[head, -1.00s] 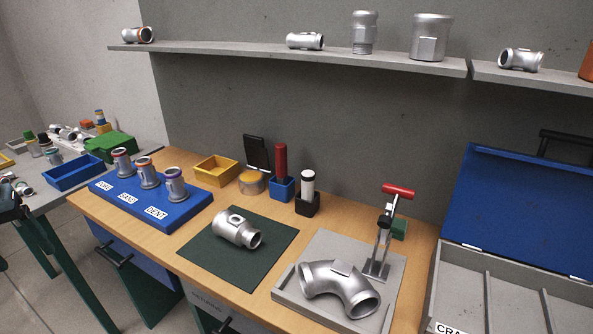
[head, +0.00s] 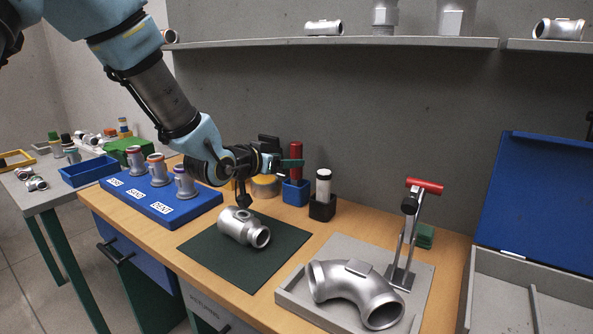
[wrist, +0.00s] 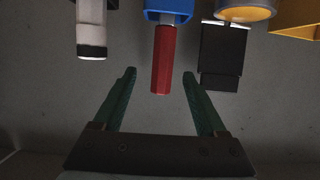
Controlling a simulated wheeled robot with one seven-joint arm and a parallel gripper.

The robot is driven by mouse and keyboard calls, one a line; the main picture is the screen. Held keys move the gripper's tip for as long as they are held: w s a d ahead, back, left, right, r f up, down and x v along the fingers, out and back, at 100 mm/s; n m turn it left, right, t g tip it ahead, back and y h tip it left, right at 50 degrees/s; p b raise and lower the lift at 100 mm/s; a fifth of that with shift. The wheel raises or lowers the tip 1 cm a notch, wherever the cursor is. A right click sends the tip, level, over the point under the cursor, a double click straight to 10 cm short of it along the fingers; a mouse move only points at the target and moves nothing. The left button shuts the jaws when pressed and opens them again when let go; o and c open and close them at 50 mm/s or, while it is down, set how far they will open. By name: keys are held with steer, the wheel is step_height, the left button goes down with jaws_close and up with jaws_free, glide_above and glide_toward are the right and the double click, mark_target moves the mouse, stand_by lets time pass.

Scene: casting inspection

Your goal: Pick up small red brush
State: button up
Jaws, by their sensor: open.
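The small red brush (head: 296,163) stands upright in a blue holder (head: 295,193) at the back of the wooden bench. In the wrist view its red handle (wrist: 163,60) points down between my fingers, with the blue holder (wrist: 168,10) at the top edge. My gripper (head: 292,163) is at the brush's height and very close to it in the head view. In the wrist view my gripper (wrist: 160,73) is open, one green finger on each side of the handle with a gap to both. The handle looks untouched.
A black holder with a white-topped item (head: 323,187) stands just right of the brush. A dark upright panel (wrist: 221,55) and a round yellow-topped tin (head: 264,185) are on its other side. A silver casting (head: 243,228) lies on the green mat (head: 262,273) in front. The shelf (head: 400,41) runs above.

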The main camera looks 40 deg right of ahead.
mark_target(293, 157)
steer(key=shift+w+p+x, duration=0.1)
steer(key=shift+p+x, duration=0.35)
steer(key=shift+x, duration=1.1)
steer(key=shift+w+p+x, duration=0.15)
steer(key=shift+p+x, duration=0.25)
steer(key=shift+x, duration=1.15)
steer(key=shift+r, duration=0.15)
jaws_close()
